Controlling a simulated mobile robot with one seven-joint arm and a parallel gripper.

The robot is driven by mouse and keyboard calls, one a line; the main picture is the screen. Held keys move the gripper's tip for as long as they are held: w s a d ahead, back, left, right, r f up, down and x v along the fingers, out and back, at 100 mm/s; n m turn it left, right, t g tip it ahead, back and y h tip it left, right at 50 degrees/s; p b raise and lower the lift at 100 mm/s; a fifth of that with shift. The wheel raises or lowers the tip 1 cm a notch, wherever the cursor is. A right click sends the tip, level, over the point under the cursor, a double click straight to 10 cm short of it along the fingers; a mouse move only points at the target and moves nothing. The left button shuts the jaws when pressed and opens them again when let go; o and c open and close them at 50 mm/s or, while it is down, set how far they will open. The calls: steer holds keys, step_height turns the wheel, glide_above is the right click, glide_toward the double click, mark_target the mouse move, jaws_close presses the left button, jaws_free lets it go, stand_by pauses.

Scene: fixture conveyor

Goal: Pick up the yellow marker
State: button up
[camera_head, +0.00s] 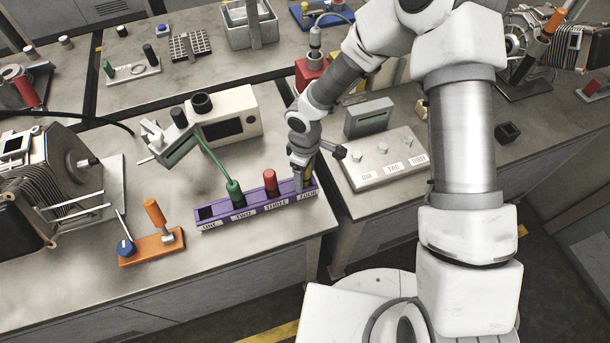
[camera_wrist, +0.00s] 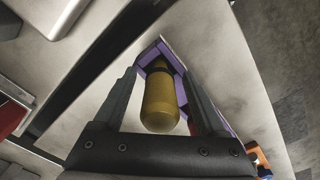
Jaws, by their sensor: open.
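The yellow marker (camera_wrist: 160,103) shows in the wrist view as a dull yellow cylinder with a rounded near end. It stands in the purple rack (camera_wrist: 178,62). My gripper (camera_wrist: 160,84) is open, with one finger on each side of the marker. I cannot tell whether either finger touches it. In the head view the purple rack (camera_head: 250,214) has slots labelled ONE to FOUR. My gripper (camera_head: 303,180) points down at the FOUR end and mostly hides the marker there.
Slot ONE looks empty. An orange fixture (camera_head: 152,247) is left of the rack. A grey labelled panel (camera_head: 385,160) is to the right.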

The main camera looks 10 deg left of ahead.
jaws_close()
stand_by(1.4)
